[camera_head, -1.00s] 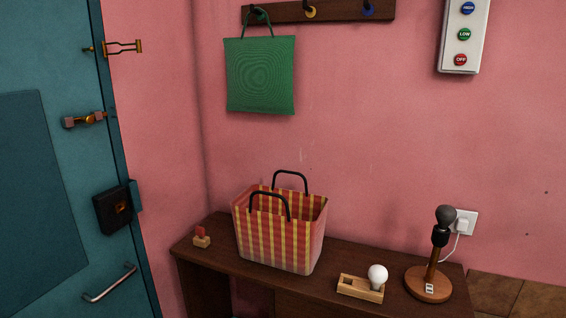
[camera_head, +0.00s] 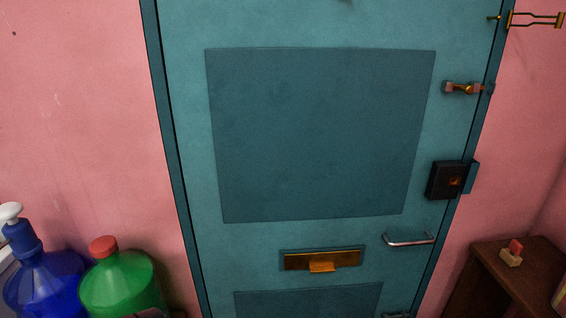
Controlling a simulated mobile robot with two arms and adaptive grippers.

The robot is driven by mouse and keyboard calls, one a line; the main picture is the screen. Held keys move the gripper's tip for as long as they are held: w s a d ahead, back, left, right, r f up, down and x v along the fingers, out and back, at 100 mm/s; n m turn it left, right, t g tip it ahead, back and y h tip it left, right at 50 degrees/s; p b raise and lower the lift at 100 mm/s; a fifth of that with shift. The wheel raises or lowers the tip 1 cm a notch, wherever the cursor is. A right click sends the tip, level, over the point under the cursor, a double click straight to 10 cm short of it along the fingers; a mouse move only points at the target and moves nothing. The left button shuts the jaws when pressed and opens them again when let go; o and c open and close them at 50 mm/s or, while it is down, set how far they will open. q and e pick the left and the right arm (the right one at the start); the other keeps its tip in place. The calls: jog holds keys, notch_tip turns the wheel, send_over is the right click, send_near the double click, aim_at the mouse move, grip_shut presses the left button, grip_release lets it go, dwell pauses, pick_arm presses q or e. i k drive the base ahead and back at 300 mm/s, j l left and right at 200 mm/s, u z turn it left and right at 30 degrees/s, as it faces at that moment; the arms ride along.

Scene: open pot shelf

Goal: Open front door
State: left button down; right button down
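The teal front door (camera_head: 318,135) fills the middle of the head view and appears closed in its frame. A silver bar handle (camera_head: 409,241) is low on its right side. Above the handle is a black lock box (camera_head: 445,180) with a small orange-brown knob. Higher up is a brass latch (camera_head: 464,88) across the door's right edge. At the top right a brass swing guard (camera_head: 535,19) sits at the frame, its arm pointing right over the wall. A brass letter slot (camera_head: 322,260) is low in the middle. Neither gripper can be made out.
A blue bottle (camera_head: 45,285) with a white top and a green bottle (camera_head: 122,285) with a red cap stand at the lower left. A dark wooden table (camera_head: 490,285) is at the lower right, with a small wood-and-red object (camera_head: 512,253) on it. Pink walls flank the door.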

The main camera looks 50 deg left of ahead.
aim_at(302, 126)
jog(key=u, duration=1.3)
